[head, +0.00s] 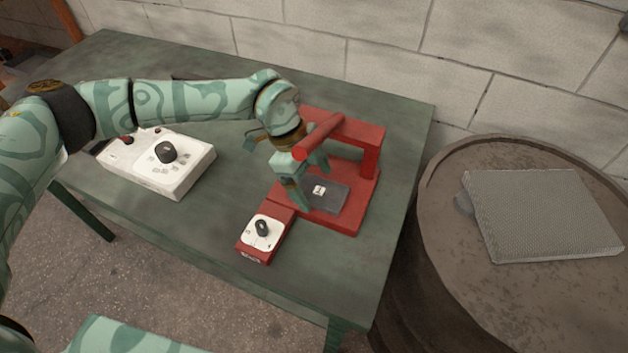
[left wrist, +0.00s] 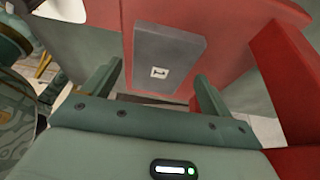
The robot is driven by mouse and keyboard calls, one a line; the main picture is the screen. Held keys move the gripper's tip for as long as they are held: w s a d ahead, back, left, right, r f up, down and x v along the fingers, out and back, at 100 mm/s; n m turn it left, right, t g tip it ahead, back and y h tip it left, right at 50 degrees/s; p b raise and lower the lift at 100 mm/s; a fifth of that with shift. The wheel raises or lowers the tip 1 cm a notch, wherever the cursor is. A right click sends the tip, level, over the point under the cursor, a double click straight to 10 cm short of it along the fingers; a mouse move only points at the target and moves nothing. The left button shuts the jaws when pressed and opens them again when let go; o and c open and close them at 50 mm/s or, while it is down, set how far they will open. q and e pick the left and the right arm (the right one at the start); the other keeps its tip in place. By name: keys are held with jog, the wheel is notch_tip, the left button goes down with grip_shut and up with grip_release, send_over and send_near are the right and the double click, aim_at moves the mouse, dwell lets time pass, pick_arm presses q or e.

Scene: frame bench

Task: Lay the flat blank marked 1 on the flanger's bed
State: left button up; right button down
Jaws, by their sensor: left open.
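The flat blank marked 1 (head: 331,193) is a dark grey plate with a white label. It lies on the red bed of the flanger (head: 362,153), in front of the raised red crossbar. The blank (left wrist: 172,52) also shows in the left wrist view, beyond the fingertips, on the red bed. My left gripper (head: 312,188) is over the left part of the bed, beside the blank. Its fingers (left wrist: 158,80) are spread with nothing between them. Part of the blank's near left edge is close to a finger in the head view. My right gripper is not in view.
A red control box with a black knob (head: 247,246) joins the flanger's front. A white control box (head: 179,183) stands on the green table (head: 330,272) at left. A barrel (head: 447,245) at right carries a grey mesh-patterned panel (head: 545,215). The table's front is clear.

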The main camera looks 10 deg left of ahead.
pick_arm(q)
jog(key=p+v, duration=0.1)
jog(key=v, duration=1)
jog(key=shift+r+p, duration=0.25)
jog(key=shift+p, duration=0.15)
